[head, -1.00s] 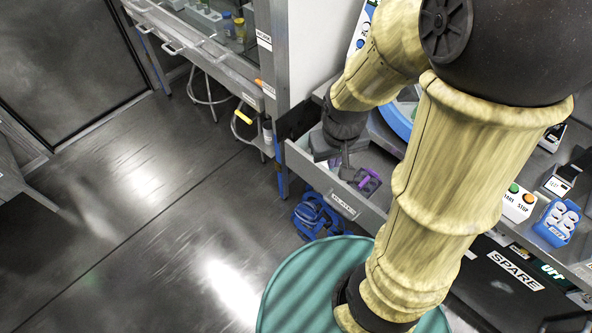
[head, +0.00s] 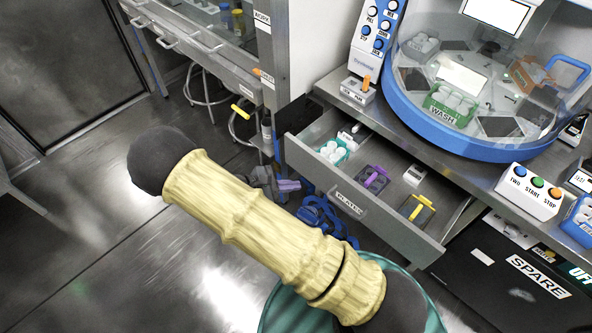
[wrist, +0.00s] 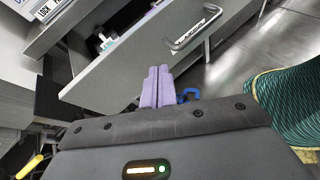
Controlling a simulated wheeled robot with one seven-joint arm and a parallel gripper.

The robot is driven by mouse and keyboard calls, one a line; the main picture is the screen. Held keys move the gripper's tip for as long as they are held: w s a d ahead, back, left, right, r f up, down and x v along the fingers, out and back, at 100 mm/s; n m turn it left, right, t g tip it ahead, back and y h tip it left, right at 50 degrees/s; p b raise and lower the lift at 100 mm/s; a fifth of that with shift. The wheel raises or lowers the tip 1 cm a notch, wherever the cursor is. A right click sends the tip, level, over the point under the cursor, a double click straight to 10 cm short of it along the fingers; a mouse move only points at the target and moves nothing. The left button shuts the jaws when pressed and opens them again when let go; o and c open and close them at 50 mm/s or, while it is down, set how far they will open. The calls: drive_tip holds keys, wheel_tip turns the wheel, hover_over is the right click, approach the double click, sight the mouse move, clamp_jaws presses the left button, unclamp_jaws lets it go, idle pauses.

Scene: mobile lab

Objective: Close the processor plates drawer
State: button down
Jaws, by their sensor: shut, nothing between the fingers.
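The processor plates drawer, with its grey front (head: 395,238) and a PLATES label, stands pulled open under the bench in the head view. Its front and bar handle (wrist: 195,30) also show in the wrist view. My gripper (head: 291,185) is in front of the drawer, near the left end of its front in the head view. In the wrist view its purple fingers (wrist: 157,85) are together and empty, pointing toward the drawer front (wrist: 115,75). I cannot tell whether they touch it.
The drawer holds a teal rack (head: 333,151), a purple-handled item (head: 374,177), a yellow-handled item (head: 420,207) and small white pieces. A blue-rimmed processor (head: 420,130) stands on the bench above. Blue straps (head: 320,217) lie on the floor below. Open floor lies left.

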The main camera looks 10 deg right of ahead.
drive_tip(key=w+a+f+n+t+h+b, duration=0.1)
drive_tip(key=w+a+f+n+t+b, duration=0.1)
drive_tip(key=a+f+n+t, duration=0.4)
drive_tip(key=shift+w+a+n+t, duration=0.45)
drive_tip(key=shift+a+n+t, duration=0.15)
drive_tip(key=shift+a+t, duration=0.45)
drive_tip(key=shift+s+f, duration=0.1)
drive_tip(key=shift+s, duration=0.05)
approach(303, 159)
drive_tip(key=x, duration=0.7)
drive_tip(key=shift+f+p, duration=0.15)
drive_tip(key=shift+p, duration=0.2)
drive_tip(key=shift+s, duration=0.1)
drive_tip(key=shift+a, duration=0.1)
